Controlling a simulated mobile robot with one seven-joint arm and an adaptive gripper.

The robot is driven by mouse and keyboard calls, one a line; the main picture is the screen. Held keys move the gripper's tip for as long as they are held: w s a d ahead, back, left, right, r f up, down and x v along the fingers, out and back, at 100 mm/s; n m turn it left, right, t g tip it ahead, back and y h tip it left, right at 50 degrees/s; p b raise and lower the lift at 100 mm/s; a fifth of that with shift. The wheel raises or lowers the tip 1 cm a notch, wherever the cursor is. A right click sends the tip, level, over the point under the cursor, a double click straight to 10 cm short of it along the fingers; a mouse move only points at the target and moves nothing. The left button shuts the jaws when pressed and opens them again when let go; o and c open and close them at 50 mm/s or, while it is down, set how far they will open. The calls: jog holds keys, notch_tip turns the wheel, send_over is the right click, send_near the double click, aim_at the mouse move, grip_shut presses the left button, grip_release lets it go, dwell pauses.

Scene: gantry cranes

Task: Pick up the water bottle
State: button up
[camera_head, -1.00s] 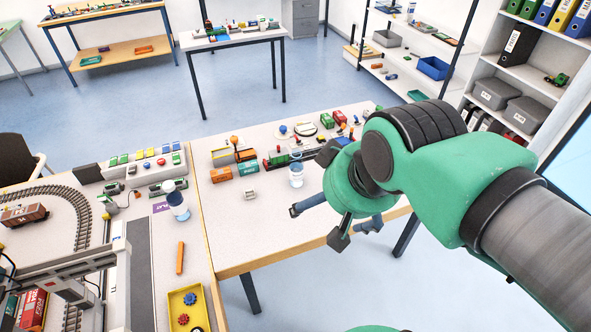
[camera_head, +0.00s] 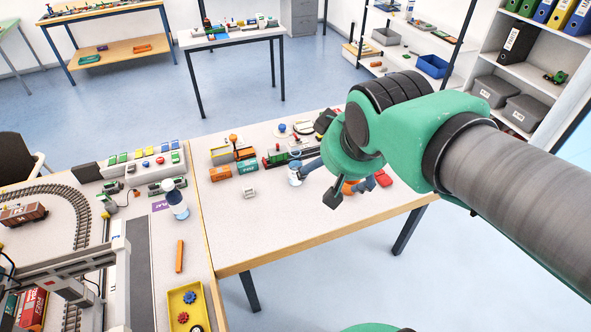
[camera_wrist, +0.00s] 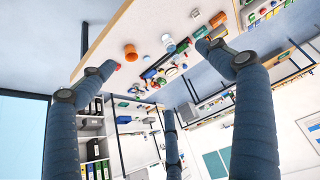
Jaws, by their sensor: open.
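A small clear bottle with blue parts (camera_head: 294,174) stands upright on the middle table. A similar bottle with a white cap and blue band (camera_head: 177,203) stands on the left table's right side; I cannot tell which one is the water bottle. My gripper (camera_head: 335,186) is open and empty over the middle table. One finger reaches close beside the clear bottle, overlapping its right side in the picture; contact cannot be told. In the wrist view, a white and blue cylinder (camera_wrist: 168,43), probably this bottle, shows between the spread fingers.
Toy train cars (camera_head: 245,166) and other small toys crowd the back of the middle table. An orange cylinder (camera_wrist: 130,53) stands near my fingers. A yellow tray (camera_head: 172,296) and rail tracks (camera_head: 78,222) occupy the left table. The middle table's front is clear.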

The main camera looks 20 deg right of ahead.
jog(key=w+d+f+n+t+h, duration=0.1)
jog(key=w+d, duration=0.4)
jog(key=w, duration=0.5)
jog(key=w+d+f+n+t, duration=0.15)
jog(key=w+d, duration=0.35)
jog(key=w, duration=0.5)
jog(key=w+d+f+t+h, duration=0.1)
jog(key=w+d+t, duration=0.1)
jog(key=w+d, duration=0.6)
jog(key=w+d+f+n+y, duration=0.2)
jog(key=w+f+n+y, duration=0.1)
jog(key=w+f, duration=0.85)
jog(key=s+a+f+n+y, duration=0.1)
jog(key=f+y, duration=0.8)
jog(key=f, duration=1.8)
jog(key=shift+s+a+n+g+b, duration=0.15)
jog(key=shift+s+n+g+b, duration=0.2)
jog(key=shift+s+n, duration=0.7)
